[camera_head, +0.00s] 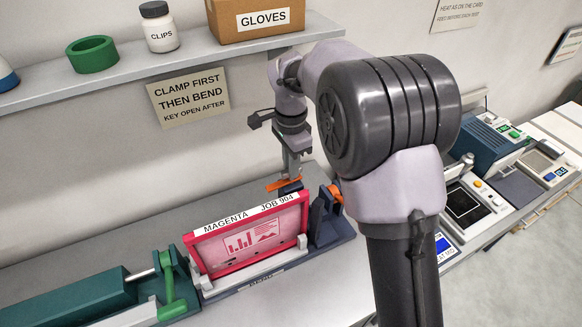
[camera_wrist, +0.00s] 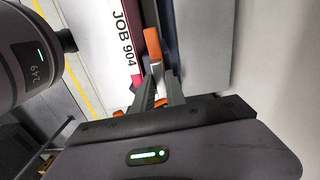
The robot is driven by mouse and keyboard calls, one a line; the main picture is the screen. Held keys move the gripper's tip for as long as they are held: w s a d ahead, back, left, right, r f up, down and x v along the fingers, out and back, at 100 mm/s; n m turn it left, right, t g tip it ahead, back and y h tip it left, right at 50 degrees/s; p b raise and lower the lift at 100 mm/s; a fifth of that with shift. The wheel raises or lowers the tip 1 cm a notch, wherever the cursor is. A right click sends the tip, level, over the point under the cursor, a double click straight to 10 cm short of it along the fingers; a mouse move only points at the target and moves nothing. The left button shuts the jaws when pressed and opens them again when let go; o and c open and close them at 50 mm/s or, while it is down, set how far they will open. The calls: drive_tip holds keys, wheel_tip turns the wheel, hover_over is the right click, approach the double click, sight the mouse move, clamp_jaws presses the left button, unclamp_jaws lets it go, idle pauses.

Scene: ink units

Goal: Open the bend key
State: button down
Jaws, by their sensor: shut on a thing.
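An orange bar (camera_head: 283,184), which looks like the bend key, sits on a dark blue block behind the right end of the magenta frame. My gripper (camera_head: 290,176) points down onto it, with its jaws shut on it. In the wrist view the orange bar (camera_wrist: 152,43) sticks out beyond the fingers (camera_wrist: 158,88), and its middle is hidden between them. The magenta frame (camera_head: 248,238), marked MAGENTA JOB 904, stands upright and leaning back in a dark blue fixture (camera_head: 333,230). A second orange part (camera_head: 336,194) shows at the fixture's right end.
A green clamp unit (camera_head: 172,283) stands at the frame's left. A shelf (camera_head: 160,68) above holds a green ring, a CLIPS jar and a GLOVES box. A wall sign (camera_head: 188,97) reads CLAMP FIRST THEN BEND KEY OPEN AFTER. Several devices (camera_head: 485,145) stand at the right, partly behind my arm.

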drive_tip(key=shift+r+m, duration=0.1)
drive_tip(key=shift+m, duration=0.2)
idle(0.4)
drive_tip(key=c, duration=1.4)
unclamp_jaws()
drive_tip(key=shift+o, duration=0.2)
wheel_tip(320, 180, up, 17)
drive_tip(key=p, duration=0.3)
drive_tip(key=shift+r, duration=0.15)
